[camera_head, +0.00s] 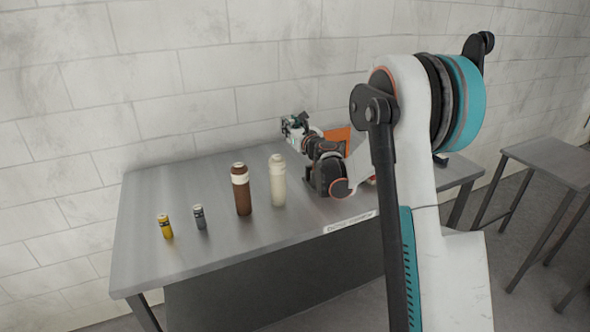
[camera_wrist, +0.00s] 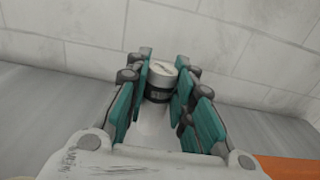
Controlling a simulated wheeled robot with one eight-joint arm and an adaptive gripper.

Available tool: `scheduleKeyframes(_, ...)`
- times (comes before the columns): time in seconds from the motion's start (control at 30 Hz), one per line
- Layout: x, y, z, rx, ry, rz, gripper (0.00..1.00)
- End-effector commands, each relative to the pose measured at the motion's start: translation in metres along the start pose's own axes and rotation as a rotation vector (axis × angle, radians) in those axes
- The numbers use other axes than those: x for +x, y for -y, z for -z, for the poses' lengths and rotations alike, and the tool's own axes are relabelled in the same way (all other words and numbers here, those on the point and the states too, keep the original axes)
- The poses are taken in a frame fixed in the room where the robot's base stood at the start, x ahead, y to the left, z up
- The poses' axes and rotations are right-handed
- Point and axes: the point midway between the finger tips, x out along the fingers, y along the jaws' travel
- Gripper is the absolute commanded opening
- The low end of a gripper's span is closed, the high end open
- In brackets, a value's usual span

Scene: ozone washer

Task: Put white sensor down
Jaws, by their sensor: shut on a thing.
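My gripper (camera_wrist: 163,88) is shut on the white sensor (camera_wrist: 162,68), a small cylinder with a pale round top and a dark band. The sensor sits between the teal finger pads in the wrist view, and its lower part is partly hidden by them. In the head view my gripper (camera_head: 294,127) is over the back of the grey table (camera_head: 185,262), close to the wall. The sensor cannot be made out clearly there, and its height above the table is hard to tell.
A yellow cylinder (camera_head: 165,226), a grey cylinder (camera_head: 200,217), a brown bottle (camera_head: 241,190) and a cream bottle (camera_head: 277,182) stand upright left of my arm. An orange thing (camera_head: 340,138) is behind my arm. The table's back left is clear. Another table (camera_head: 555,160) stands at right.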

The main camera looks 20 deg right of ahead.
Motion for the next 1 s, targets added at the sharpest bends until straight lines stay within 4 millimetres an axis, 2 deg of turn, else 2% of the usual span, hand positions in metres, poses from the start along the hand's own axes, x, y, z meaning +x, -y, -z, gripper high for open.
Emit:
scheduleKeyframes(0.03,0.0,0.0,0.018,0.0,0.0,0.0,0.0)
scheduleKeyframes(0.1,0.001,0.0,0.035,0.0,0.0,0.0,0.0)
scheduleKeyframes(0.4,0.0,0.0,0.102,0.0,0.0,0.0,0.0)
scheduleKeyframes(0.5,0.0,0.0,0.114,0.0,0.0,0.0,0.0)
scheduleKeyframes(0.73,0.0,0.0,0.127,0.0,0.0,0.0,0.0)
scheduleKeyframes(1.0,0.0,0.0,0.162,0.0,0.0,0.0,0.0)
